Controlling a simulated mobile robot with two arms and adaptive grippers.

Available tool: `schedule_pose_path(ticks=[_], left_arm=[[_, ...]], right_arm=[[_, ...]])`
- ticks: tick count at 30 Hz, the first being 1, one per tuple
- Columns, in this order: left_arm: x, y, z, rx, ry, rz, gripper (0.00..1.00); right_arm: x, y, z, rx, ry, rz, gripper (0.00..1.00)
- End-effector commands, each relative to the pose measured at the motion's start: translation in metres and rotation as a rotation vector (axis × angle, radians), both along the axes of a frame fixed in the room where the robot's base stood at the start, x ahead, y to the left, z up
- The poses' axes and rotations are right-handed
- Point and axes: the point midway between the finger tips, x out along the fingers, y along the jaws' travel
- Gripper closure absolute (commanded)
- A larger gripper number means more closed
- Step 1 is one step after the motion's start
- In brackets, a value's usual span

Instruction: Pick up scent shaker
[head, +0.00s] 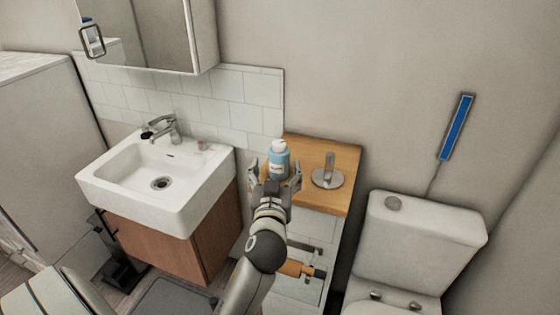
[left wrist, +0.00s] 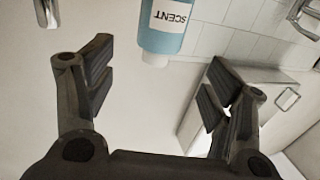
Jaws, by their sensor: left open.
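The scent shaker (head: 279,162) is a light blue bottle with a white cap, standing upright on the wooden counter top. In the left wrist view the shaker (left wrist: 167,28) shows upside down with its SCENT label, and its far end is cut off by the frame's top edge. My left gripper (head: 276,172) is open, with one finger on each side of the shaker in the head view. In the left wrist view the gripper's fingers (left wrist: 158,75) are spread wide with a gap to the bottle on both sides. My right gripper is not in view.
A metal holder (head: 328,172) with an upright post stands close right of the shaker on the wooden counter top (head: 340,150). A white sink (head: 200,190) with a faucet is at the left. A toilet (head: 420,235) is at the right. A tiled wall (head: 255,110) rises behind.

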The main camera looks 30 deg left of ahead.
Motion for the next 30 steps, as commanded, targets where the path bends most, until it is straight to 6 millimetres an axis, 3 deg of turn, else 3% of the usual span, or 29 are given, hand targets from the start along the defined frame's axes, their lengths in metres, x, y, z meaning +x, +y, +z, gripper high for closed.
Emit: schedule_pose_path(ticks=[3, 11, 21, 30], left_arm=[[0.016, 0.01, 0.002, 0.003, 0.001, 0.0, 0.24], [0.032, 0.018, -0.001, 0.001, 0.003, 0.0, 0.24], [0.068, 0.036, -0.007, 0.002, 0.004, -0.001, 0.24], [0.073, 0.039, -0.009, -0.001, 0.003, -0.001, 0.24]], right_arm=[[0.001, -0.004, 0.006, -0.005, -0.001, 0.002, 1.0], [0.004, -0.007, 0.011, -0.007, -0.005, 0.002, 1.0], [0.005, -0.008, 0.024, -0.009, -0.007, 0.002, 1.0], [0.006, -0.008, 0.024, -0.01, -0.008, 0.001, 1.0]])
